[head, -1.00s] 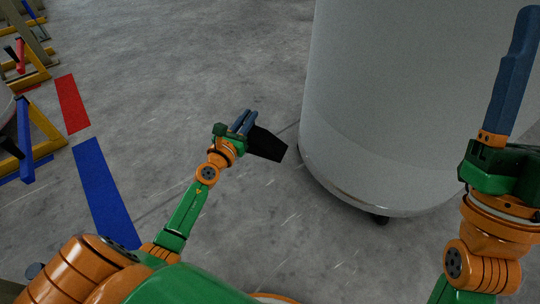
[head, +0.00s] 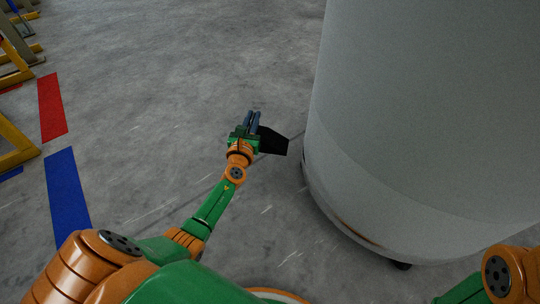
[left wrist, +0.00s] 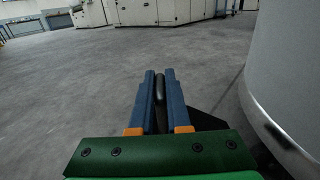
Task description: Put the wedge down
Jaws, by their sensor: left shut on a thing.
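The wedge (head: 273,141) is black and shows to the right of my left gripper (head: 253,117) in the head view. My left gripper is shut on it, with blue fingers on both sides of a dark, rounded grip. In the left wrist view the wedge (left wrist: 206,121) shows as a dark shape behind and right of the blue fingers (left wrist: 160,78). The fingers and palm hide part of it. I cannot tell whether the wedge touches the floor. My right gripper is out of view; only a part of that arm shows at bottom right.
A large pale grey cylinder (head: 430,130) stands close on the right, with a caster under its rim. Red (head: 52,108) and blue (head: 67,200) floor strips and yellow frames (head: 14,145) lie to the left. Pale machines (left wrist: 150,12) stand far off. Floor ahead is clear.

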